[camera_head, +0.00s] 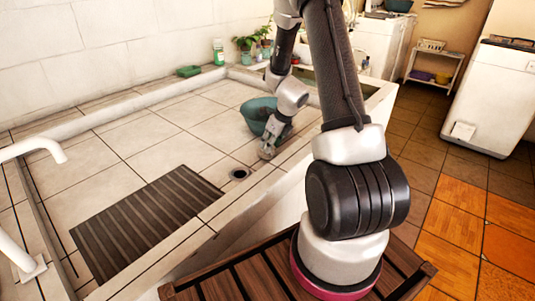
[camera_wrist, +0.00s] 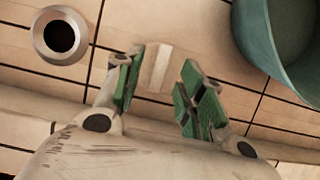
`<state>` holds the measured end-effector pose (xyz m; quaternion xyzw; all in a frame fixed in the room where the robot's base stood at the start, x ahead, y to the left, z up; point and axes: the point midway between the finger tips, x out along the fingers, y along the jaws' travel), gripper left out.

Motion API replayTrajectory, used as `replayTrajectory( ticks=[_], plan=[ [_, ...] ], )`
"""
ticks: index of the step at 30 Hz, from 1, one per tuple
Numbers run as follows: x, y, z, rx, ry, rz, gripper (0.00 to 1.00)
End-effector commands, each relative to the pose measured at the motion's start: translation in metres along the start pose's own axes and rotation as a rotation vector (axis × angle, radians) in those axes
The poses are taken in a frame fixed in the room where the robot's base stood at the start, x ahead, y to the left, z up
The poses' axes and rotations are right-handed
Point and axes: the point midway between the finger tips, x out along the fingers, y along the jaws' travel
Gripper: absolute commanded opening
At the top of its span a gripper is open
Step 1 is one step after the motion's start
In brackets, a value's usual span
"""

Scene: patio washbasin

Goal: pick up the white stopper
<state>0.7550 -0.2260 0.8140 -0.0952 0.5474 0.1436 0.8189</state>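The white stopper (camera_wrist: 158,68) shows in the wrist view as a small pale block on the tiled basin floor. It lies between and slightly beyond my two green-padded fingertips. My gripper (camera_wrist: 161,82) is open, with a visible gap between each finger and the stopper. In the head view my gripper (camera_head: 267,151) is low over the basin tiles, close to the front ledge. I cannot make out the stopper in the head view; my gripper or arm probably hides it.
A teal basin (camera_head: 258,115) stands close beside my gripper; its wall (camera_wrist: 262,45) is at the right in the wrist view. A round drain (camera_head: 239,174) is on the other side. A brown slatted mat (camera_head: 148,222) lies farther left. Tiles behind are clear.

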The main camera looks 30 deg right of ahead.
Motion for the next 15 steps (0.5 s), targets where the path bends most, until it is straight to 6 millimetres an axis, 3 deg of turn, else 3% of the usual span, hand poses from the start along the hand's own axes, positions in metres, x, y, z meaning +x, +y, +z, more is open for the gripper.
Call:
replayTrajectory(
  ticks=[4, 12, 13, 15],
  plan=[
    [0.02, 0.0, 0.0, 0.0, 0.001, 0.001, 0.39],
    [0.024, -0.001, 0.0, -0.003, 0.0, -0.001, 0.39],
    [0.024, -0.001, 0.0, -0.003, 0.0, -0.001, 0.37],
    [0.024, -0.001, 0.0, -0.003, 0.0, 0.0, 0.25]
  ],
)
